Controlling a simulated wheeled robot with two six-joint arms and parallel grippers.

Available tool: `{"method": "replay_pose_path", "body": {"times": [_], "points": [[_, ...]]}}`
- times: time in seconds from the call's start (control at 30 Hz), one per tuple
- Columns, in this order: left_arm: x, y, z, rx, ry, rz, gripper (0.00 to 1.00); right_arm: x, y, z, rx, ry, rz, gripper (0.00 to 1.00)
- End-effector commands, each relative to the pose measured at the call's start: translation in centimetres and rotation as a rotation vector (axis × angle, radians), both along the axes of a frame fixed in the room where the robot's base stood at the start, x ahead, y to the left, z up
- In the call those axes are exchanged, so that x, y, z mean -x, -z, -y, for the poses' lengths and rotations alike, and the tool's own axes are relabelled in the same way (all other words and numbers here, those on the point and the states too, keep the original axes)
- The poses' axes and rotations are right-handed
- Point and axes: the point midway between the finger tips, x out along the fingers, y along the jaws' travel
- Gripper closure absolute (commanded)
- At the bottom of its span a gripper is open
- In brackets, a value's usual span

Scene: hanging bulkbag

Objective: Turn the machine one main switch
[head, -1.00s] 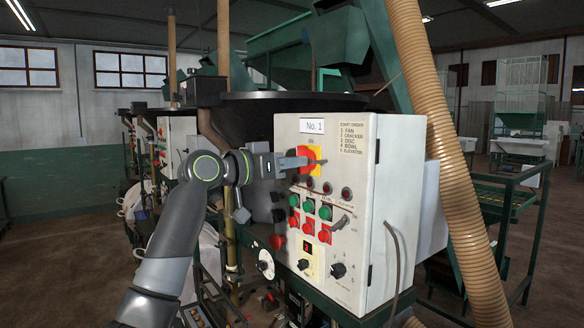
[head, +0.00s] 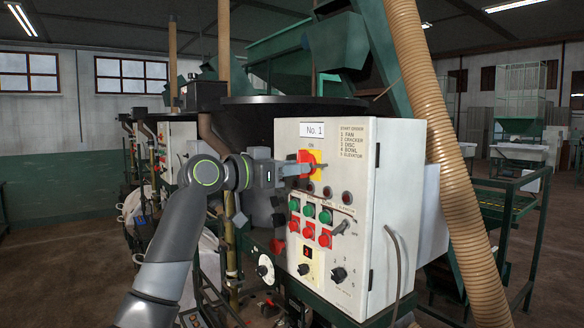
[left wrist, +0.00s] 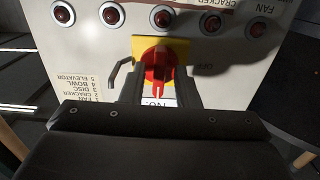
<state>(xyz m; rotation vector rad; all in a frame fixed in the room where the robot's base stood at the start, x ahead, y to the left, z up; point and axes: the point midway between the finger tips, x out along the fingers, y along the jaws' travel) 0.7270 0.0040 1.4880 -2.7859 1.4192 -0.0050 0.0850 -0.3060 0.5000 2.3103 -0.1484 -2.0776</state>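The machine one main switch (head: 306,158) is a red rotary knob on a yellow plate, high on the white control box under the "No. 1" label. It also shows upside down in the left wrist view (left wrist: 158,62). My left gripper (head: 303,168) is at the switch, its fingers pointing at the box front. In the left wrist view its two fingers (left wrist: 158,88) stand apart, one on each side of the red knob. I see a gap between them; firm contact with the knob cannot be made out. My right gripper is not in view.
Below the switch are a row of dark red lamps (head: 326,192), green buttons (head: 309,210), red buttons (head: 309,229) and black selector knobs (head: 338,272). A thick ribbed hose (head: 440,130) runs down right of the box. A dark round machine top (head: 285,99) lies behind.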

Motion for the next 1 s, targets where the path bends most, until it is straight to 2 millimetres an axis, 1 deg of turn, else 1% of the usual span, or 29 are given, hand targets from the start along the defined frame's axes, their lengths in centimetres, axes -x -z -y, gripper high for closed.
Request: {"method": "replay_pose_path", "body": {"times": [0.3, 0.47, 0.57, 0.7, 0.9, 1.0], "points": [[0.1, -0.1, 0.0, 0.002, 0.000, 0.003, 0.66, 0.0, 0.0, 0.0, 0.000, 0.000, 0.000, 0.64], [0.7, 0.0, -1.0, 0.003, -0.001, 0.005, 0.66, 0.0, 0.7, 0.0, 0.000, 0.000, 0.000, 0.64], [1.7, 0.2, -2.4, 0.002, -0.003, 0.006, 0.66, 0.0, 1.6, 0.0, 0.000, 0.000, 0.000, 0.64], [3.7, 0.3, -5.2, -0.002, -0.005, 0.007, 0.66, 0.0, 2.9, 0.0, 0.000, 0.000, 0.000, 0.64], [6.6, 0.2, -9.3, 0.000, -0.006, 0.005, 0.66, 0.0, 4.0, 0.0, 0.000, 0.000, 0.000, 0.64], [7.8, 0.1, -11.0, -0.001, -0.005, 0.004, 0.66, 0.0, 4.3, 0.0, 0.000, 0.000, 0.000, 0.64]]}}
